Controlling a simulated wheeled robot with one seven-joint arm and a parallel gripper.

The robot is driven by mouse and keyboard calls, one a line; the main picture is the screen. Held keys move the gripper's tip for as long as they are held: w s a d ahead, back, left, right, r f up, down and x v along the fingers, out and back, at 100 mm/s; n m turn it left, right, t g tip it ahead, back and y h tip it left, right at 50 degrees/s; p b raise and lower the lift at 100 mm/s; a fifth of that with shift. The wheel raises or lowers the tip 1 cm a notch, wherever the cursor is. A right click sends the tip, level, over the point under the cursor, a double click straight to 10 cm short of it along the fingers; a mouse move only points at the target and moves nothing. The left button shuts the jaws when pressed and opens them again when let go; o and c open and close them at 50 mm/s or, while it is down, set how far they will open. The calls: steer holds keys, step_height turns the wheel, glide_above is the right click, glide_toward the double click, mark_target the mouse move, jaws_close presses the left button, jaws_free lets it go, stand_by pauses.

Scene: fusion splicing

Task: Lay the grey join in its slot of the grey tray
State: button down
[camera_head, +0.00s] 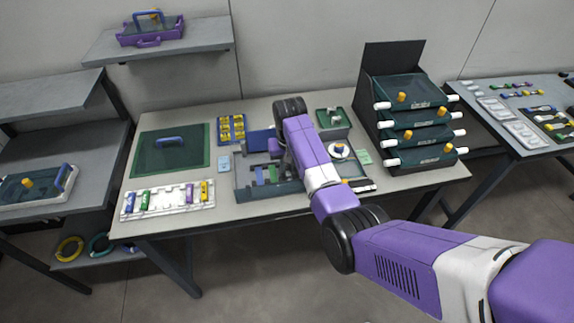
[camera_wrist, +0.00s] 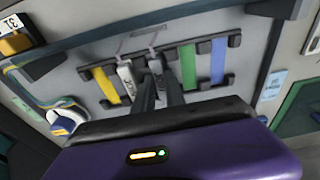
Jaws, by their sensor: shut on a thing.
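My gripper (camera_wrist: 160,80) reaches down over the grey tray, with its dark fingers closed near the middle of a row of strips. A small pale grey piece, the grey join (camera_wrist: 156,66), shows at the fingertips; most of it is hidden by the fingers. In the wrist view, a yellow strip (camera_wrist: 106,86) and a whitish strip (camera_wrist: 127,80) lie left of the fingers, and a green strip (camera_wrist: 187,66) and a blue strip (camera_wrist: 218,61) lie right. I cannot tell whether the join touches its slot. The grey tray (camera_head: 243,188) is partly behind my arm in the head view.
A white rack (camera_head: 168,209) with several coloured pieces stands left of the tray, beside a green mat (camera_head: 171,151). A yellow-filled blue box (camera_head: 231,129) stands behind. A tiered stand (camera_head: 388,88) of dark trays is at the right. The table's front-left edge is clear.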

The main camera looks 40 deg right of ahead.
mark_target(288, 173)
steer(key=shift+f, duration=0.1)
steer(key=c, duration=1.4)
jaws_free()
steer(key=r, duration=0.4)
steer(key=s+r, duration=0.1)
steer(key=r, duration=0.3)
steer(key=a+r, duration=0.1)
steer(key=r, duration=0.3)
steer(key=shift+s+r, duration=0.1)
steer(key=shift+s, duration=0.1)
